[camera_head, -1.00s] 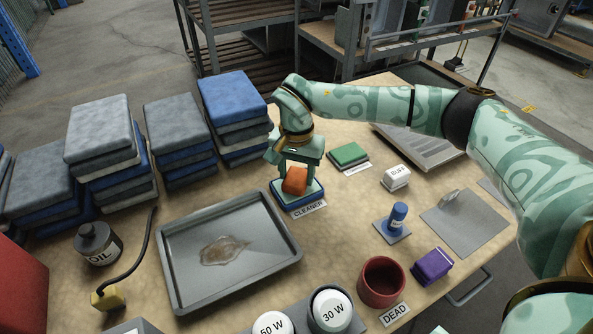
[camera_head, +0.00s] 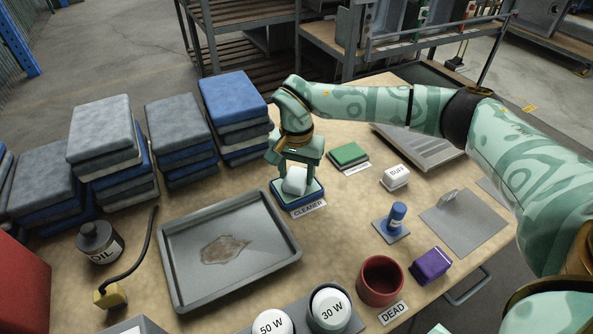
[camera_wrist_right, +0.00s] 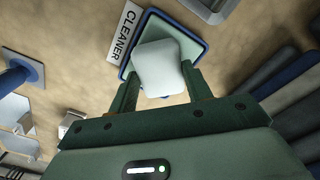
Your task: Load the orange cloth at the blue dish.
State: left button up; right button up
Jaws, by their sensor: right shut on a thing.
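The cloth block (camera_head: 294,181) is between my right gripper's fingers, and it now looks white, not orange. It also shows white in the right wrist view (camera_wrist_right: 161,68). My right gripper (camera_head: 297,176) points down and is shut on it. The blue dish (camera_head: 318,193), with a pale green inside, lies directly under the block behind the CLEANER label. Its blue rim shows in the right wrist view (camera_wrist_right: 127,58). The block is over or in the dish; whether it touches the bottom I cannot tell. My left gripper is not in view.
A grey tray (camera_head: 173,270) with a brown wet patch lies front left. Stacks of blue and grey cloths (camera_head: 232,92) stand behind it.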

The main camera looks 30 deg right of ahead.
aim_at(296, 177)
jog(key=shift+s+f, duration=0.1)
notch_tip(296, 177, up, 7)
jog(key=p, duration=0.5)
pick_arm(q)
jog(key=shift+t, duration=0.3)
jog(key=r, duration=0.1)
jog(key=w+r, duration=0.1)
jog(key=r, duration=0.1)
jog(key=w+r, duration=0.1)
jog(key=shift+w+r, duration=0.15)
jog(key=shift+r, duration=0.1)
pick_arm(e)
jog(key=shift+s+a+n, duration=0.1)
jog(key=shift+a+n, duration=0.05)
jog(key=shift+n, duration=0.15)
pick_arm(q)
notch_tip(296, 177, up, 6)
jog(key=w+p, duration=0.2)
jog(key=p, duration=0.4)
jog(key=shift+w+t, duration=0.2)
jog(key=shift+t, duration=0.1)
pick_arm(e)
jog(key=s+a+r+n, duration=0.3)
jog(key=s+r, duration=0.3)
jog(key=s, duration=0.4)
jog(key=s+a+r+n, duration=0.3)
jog(key=s+r+n, duration=0.3)
jog(key=s, duration=0.4)
jog(key=shift+s+a+r, duration=0.25)
jog(key=shift+s+r, duration=0.15)
